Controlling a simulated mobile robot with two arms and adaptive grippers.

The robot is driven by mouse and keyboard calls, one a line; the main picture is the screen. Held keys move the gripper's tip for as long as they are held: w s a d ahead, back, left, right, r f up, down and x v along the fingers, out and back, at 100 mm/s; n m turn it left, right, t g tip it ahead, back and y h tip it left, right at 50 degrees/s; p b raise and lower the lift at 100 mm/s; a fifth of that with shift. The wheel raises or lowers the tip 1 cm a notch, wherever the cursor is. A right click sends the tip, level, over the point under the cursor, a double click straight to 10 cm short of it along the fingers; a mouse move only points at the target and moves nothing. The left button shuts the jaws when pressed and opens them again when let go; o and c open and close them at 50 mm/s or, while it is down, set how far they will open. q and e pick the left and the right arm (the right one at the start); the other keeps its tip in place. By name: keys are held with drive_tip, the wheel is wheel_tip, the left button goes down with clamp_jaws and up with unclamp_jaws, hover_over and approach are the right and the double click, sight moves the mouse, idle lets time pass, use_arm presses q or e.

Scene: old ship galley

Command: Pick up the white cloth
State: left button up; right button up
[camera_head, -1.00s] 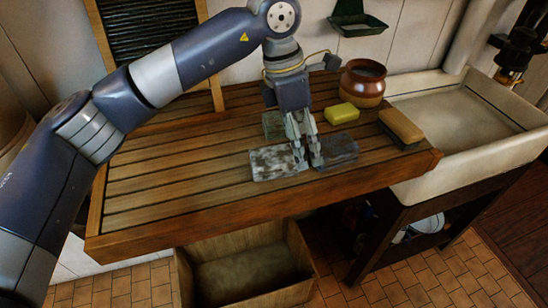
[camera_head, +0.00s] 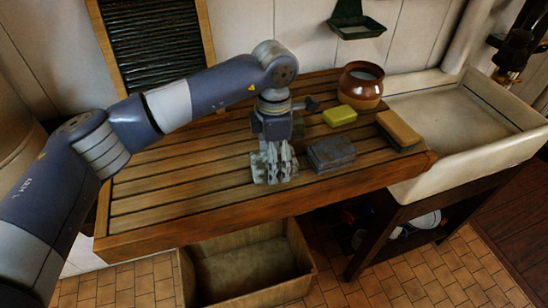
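The white cloth (camera_head: 258,170), a flat, mottled grey-white piece, lies on the slatted wooden board (camera_head: 180,195) left of a dark grey folded cloth (camera_head: 331,154). My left gripper (camera_head: 277,177) points down directly over the white cloth, its fingers covering the middle of it. Whether the fingers touch or pinch the cloth cannot be told, nor how far apart they are. My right gripper is not in view.
A yellow sponge (camera_head: 340,115), a brown pot (camera_head: 361,83) and a wooden-backed brush (camera_head: 399,129) stand to the right, before a pale sink (camera_head: 450,160). A washboard (camera_head: 155,50) leans behind. A wooden crate (camera_head: 250,285) is below. The board's left side is clear.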

use_arm(q)
drive_tip(key=shift+f, duration=0.7)
drive_tip(key=c, duration=1.2)
drive_tip(key=shift+r, duration=0.1)
drive_tip(key=shift+w+r+b, duration=0.1)
drive_tip(key=shift+r+b, duration=0.25)
wheel_tip(320, 180, up, 2)
drive_tip(key=shift+r+b, duration=0.2)
drive_tip(key=shift+b, duration=0.8)
drive_tip(key=s+r+b, duration=0.2)
drive_tip(key=s+r, duration=0.1)
drive_tip(key=s, duration=0.5)
drive_tip(key=s+r+b, duration=0.1)
drive_tip(key=s+r, duration=0.2)
drive_tip(key=s, duration=0.5)
drive_tip(key=shift+d+b, duration=0.25)
drive_tip(key=shift+b, duration=0.15)
